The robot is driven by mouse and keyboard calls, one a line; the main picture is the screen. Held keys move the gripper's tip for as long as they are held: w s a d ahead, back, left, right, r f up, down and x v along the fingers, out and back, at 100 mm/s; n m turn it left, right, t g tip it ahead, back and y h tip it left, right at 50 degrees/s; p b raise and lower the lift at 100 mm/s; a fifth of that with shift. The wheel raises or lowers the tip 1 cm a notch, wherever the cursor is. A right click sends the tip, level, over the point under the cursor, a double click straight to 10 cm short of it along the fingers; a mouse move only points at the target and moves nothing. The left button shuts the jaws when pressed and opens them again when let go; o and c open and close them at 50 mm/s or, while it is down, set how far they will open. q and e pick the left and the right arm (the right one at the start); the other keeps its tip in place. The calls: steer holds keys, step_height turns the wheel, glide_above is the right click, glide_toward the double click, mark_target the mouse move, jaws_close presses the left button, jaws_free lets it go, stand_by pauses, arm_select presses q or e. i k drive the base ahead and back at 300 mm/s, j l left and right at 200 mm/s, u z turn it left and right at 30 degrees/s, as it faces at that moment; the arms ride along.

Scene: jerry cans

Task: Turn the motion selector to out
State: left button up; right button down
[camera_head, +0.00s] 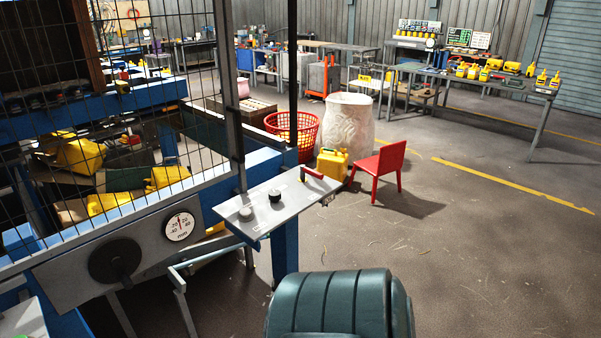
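A grey metal control panel (297,206) sticks out from a blue machine frame near the picture's middle. It carries a black knob (274,195), a smaller dark knob (246,213) to its left, and a red-topped handle (312,173) at its far end. Which of these is the motion selector I cannot tell; the labels are too small to read. Neither of my grippers is in view.
A mesh fence (150,70) and a dial gauge (179,226) are at the left. A red chair (383,168) and a yellow jerry can (332,163) stand beyond. The floor at right is clear.

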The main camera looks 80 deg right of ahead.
mark_target(274, 194)
steer(key=z, duration=2.35)
steer(key=i, duration=0.15)
